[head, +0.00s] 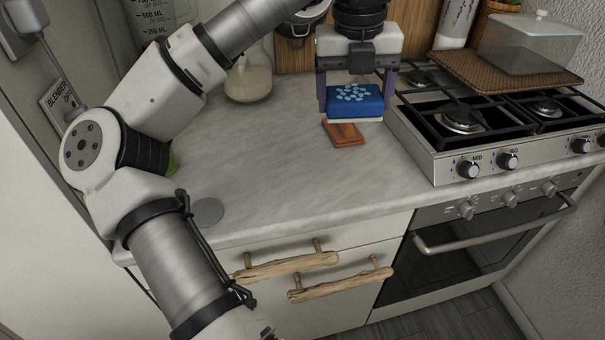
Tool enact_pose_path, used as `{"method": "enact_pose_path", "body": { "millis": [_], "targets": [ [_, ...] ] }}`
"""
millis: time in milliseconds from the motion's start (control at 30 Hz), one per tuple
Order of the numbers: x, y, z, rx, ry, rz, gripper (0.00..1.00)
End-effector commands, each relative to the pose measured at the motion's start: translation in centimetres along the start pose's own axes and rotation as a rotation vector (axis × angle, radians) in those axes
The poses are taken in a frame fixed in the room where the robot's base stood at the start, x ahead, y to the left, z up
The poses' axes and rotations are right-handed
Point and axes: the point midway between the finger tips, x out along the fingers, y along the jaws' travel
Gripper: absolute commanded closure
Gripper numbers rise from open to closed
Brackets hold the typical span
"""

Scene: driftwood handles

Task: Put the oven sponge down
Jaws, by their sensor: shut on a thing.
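The oven sponge (355,103) is a blue block with light blue spots on top and a pale underside. My gripper (354,100) is shut on it, with one purple finger at its left side and one at its right. The sponge is level and appears to be held above the grey countertop (270,160), near the stove's left edge. A small reddish-brown wooden piece (344,134) lies on the counter just below and in front of the sponge, partly hidden by it.
The stove (470,130) with black grates stands right of the sponge. A woven mat (500,72) with a clear box (530,42) lies on its back part. A glass jar (248,82) stands at the back left. The counter's middle and front are mostly clear, with a flat grey disc (207,211) at front left.

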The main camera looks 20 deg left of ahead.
Motion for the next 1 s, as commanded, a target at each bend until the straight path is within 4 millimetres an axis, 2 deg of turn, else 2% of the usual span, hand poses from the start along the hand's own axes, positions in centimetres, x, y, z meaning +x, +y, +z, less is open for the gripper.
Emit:
{"method": "enact_pose_path", "body": {
  "millis": [33, 133, 200, 333, 467, 733, 1000],
  "targets": [
    [1.9, 2.0, 0.5, -0.058, 0.017, 0.016, 0.53],
    [4.2, 5.3, 1.2, -0.144, 0.042, 0.044, 0.53],
    [5.3, 7.0, 1.4, -0.189, 0.056, 0.056, 0.53],
    [6.6, 9.0, 1.6, -0.238, 0.07, 0.07, 0.53],
    [6.9, 9.7, 1.6, -0.253, 0.075, 0.074, 0.53],
    [7.0, 9.7, 1.6, -0.251, 0.076, 0.074, 0.53],
    [10.9, 9.9, 1.2, -0.25, 0.078, 0.073, 0.53]
  ]
}}
